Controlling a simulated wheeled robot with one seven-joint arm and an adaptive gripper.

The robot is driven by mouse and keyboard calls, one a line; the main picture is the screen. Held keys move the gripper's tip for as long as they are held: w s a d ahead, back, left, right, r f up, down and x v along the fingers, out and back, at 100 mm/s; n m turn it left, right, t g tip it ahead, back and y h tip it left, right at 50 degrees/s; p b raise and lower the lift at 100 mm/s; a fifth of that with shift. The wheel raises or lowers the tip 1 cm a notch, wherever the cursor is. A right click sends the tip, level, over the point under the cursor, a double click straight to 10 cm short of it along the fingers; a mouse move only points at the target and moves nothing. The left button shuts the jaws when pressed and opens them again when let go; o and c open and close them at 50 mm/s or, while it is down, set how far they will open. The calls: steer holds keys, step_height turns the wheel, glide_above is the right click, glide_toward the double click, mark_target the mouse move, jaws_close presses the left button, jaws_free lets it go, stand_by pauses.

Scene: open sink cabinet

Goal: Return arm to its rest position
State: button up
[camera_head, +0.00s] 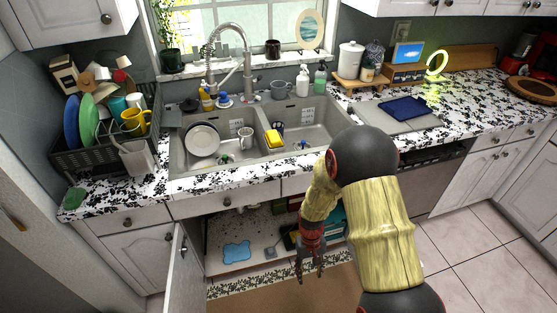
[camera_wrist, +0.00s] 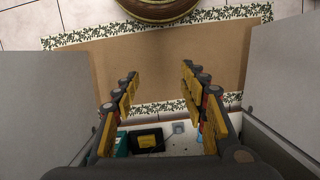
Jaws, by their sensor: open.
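My gripper (camera_head: 310,268) hangs low in front of the open sink cabinet (camera_head: 222,225), with its fingers pointing down. It is open and empty. In the wrist view my gripper (camera_wrist: 160,75) shows its two fingers spread apart, with the brown mat (camera_wrist: 165,60) on the floor beyond the gap. My arm bends over the counter's front edge and hides part of the cabinet's right side.
The cabinet door (camera_head: 184,270) stands open left of my gripper. A blue cloth-like item (camera_head: 237,252) lies on the cabinet floor. The sink (camera_head: 218,160) above holds dishes and a yellow sponge (camera_head: 273,138). Tiled floor (camera_head: 470,235) at right is clear.

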steer(key=s+d+r+t+b, duration=0.1)
steer(key=s+r, duration=0.4)
steer(key=r, duration=0.8)
steer(key=s+d+r+m+t+b, duration=0.1)
steer(key=s+d+r+t, duration=0.3)
steer(key=r, duration=0.9)
steer(key=s+d+r+m+t+b, duration=0.1)
steer(key=s+d+r+t+b, duration=0.1)
steer(key=s+r, duration=0.5)
step_height(320, 180, up, 6)
steer(key=shift+s+d+t, duration=0.25)
steer(key=shift+d+t, duration=0.25)
steer(key=shift+t, duration=0.1)
steer(key=shift+f+b, duration=0.15)
steer(key=shift+b, duration=0.2)
